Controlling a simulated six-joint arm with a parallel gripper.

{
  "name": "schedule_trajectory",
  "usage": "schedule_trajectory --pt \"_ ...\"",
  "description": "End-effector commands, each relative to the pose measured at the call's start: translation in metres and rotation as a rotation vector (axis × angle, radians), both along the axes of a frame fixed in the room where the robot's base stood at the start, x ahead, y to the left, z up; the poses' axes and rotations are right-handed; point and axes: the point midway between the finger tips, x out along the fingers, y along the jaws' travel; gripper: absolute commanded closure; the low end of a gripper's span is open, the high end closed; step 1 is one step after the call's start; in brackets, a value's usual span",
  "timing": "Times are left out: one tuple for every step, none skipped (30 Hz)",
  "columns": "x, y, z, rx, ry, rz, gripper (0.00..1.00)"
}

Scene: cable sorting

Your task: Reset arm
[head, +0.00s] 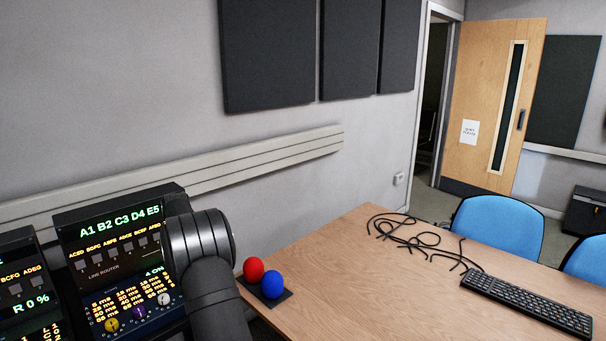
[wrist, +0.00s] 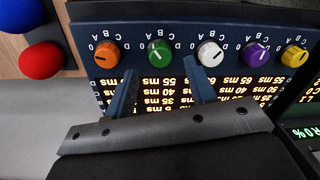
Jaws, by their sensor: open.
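My gripper (wrist: 160,90) shows in the wrist view with its two dark blue fingers apart and nothing between them. The fingers point toward a row of coloured knobs on a dark blue panel (wrist: 78,35). The green knob (wrist: 159,52) and the white knob (wrist: 210,52) are just beyond the fingertips. I cannot tell whether the fingers touch the panel. In the head view my dark arm (head: 205,260) stands in front of the line router (head: 110,252); the gripper is hidden there.
A red ball-topped button (head: 253,269) and a blue one (head: 273,285) stand on the wooden table's (head: 350,290) near left corner. Black cables (head: 420,238) and a keyboard (head: 525,302) lie farther right. Blue chairs (head: 498,222) stand behind. The table's middle is clear.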

Motion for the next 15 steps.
schedule_trajectory --pt "0.001 0.000 0.012 0.002 -0.003 -0.001 0.49" --pt "0.002 0.000 0.018 0.002 -0.003 -0.001 0.49" --pt "0.002 -0.001 0.025 0.002 -0.003 -0.001 0.49" --pt "0.002 -0.001 0.031 0.002 -0.003 -0.002 0.49" --pt "0.003 -0.001 0.037 0.002 -0.003 -0.002 0.49" --pt "0.003 -0.001 0.044 0.001 -0.002 -0.002 0.49" --pt "0.003 -0.001 0.050 0.002 -0.003 -0.002 0.49" --pt "0.003 -0.002 0.055 0.001 -0.003 -0.002 0.49" --pt "0.004 -0.002 0.061 0.001 -0.003 -0.002 0.49" --pt "0.004 -0.002 0.066 0.002 -0.003 -0.002 0.49" --pt "0.004 -0.002 0.070 0.001 -0.002 -0.002 0.49" --pt "0.004 -0.002 0.074 0.001 -0.002 -0.003 0.49" --pt "0.004 -0.002 0.078 0.001 -0.002 -0.003 0.49" --pt "0.004 -0.002 0.080 0.000 -0.001 -0.003 0.49" --pt "0.005 -0.002 0.083 0.000 -0.001 -0.003 0.49"
